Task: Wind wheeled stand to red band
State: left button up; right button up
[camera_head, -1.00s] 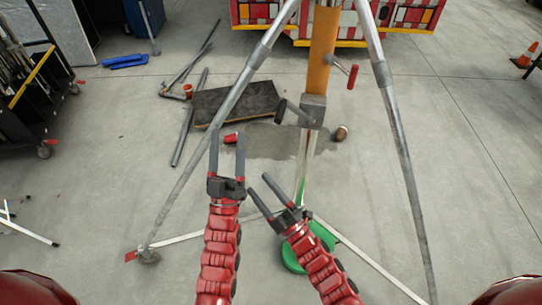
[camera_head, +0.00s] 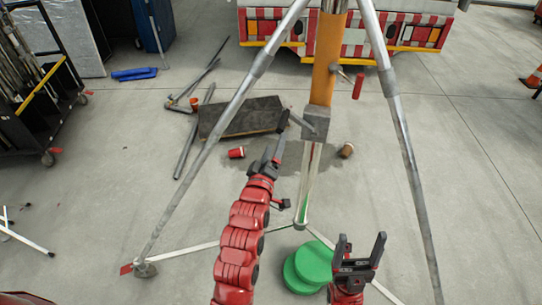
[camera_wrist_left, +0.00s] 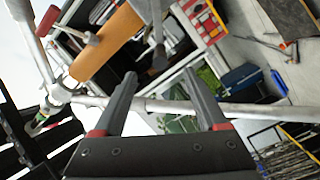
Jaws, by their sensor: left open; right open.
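The wheeled stand (camera_head: 316,122) is a grey tripod with an orange column (camera_head: 326,62) and a paler inner tube below. A crank with a red grip (camera_head: 357,87) sticks out on the column's right. A second crank arm with a dark grip (camera_head: 283,119) sticks out left from the grey box. My left gripper (camera_head: 277,147) is open just below that dark grip, apart from it as far as I can tell. The left wrist view shows its spread fingers (camera_wrist_left: 162,98) and the orange column (camera_wrist_left: 108,45). My right gripper (camera_head: 361,244) is open and empty, low by the right leg. I cannot make out a red band clearly.
Green discs (camera_head: 309,267) lie at the stand's base. A dark board (camera_head: 240,117), pipes and red cups (camera_head: 236,153) lie on the floor behind. A black cart (camera_head: 40,100) stands left, a red-and-white truck end (camera_head: 285,28) behind.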

aim_at(282, 124)
pick_arm(q)
jog(key=b+x, duration=0.3)
jog(key=x, duration=0.6)
jog(key=shift+f, duration=0.1)
jog(key=shift+w, duration=0.45)
jog(key=shift+d, duration=0.1)
jog(key=shift+c, duration=0.3)
